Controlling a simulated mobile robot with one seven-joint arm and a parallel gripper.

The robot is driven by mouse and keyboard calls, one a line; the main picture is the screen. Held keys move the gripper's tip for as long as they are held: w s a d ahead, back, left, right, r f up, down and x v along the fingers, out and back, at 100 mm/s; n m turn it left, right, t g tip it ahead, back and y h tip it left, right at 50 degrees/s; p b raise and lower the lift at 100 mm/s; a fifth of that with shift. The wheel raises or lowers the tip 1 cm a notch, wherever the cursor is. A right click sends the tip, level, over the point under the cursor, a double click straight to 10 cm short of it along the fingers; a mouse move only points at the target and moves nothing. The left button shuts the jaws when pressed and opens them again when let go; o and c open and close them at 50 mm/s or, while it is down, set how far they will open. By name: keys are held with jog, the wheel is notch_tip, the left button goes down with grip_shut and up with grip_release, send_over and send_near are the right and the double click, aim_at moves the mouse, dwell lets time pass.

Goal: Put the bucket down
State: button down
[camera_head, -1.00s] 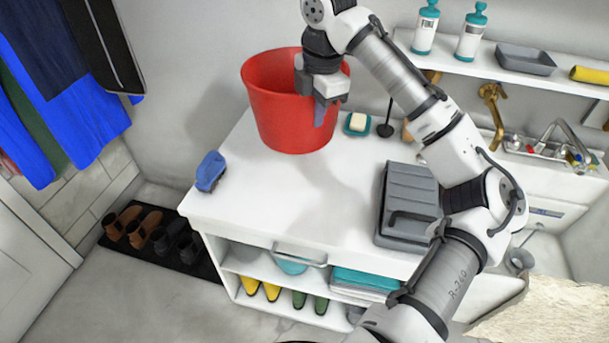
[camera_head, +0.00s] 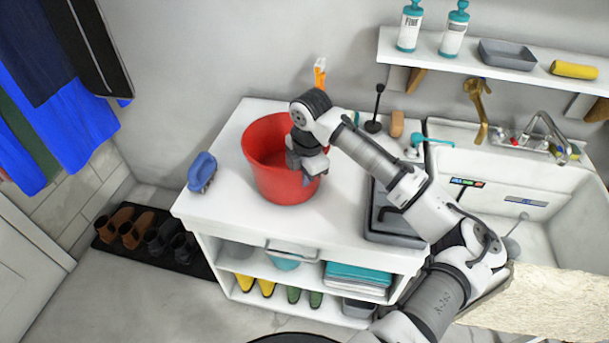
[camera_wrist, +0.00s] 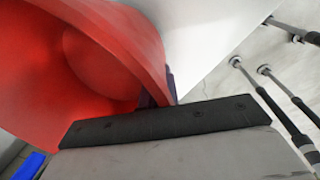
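The red bucket (camera_head: 262,172) is upright over the white counter top (camera_head: 228,222), between the blue brush and the grey case. Its base looks at or very near the surface; I cannot tell for sure that it touches. My gripper (camera_head: 307,172) is at the bucket's right rim, with a finger outside the wall, and appears shut on it. The wrist view shows the bucket's red wall (camera_wrist: 100,50) filling the upper left, with a dark finger against its rim. The inner finger is hidden.
A blue brush (camera_head: 202,171) lies at the counter's left edge. A grey case (camera_head: 385,225) lies to the right, partly behind my arm. The sink (camera_head: 510,185) is further right. A wall shelf (camera_head: 385,45) with bottles is above. The counter's front left is clear.

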jog(key=shift+f, duration=0.35)
jog(key=shift+f, duration=0.15)
jog(key=c, duration=1.7)
grip_release()
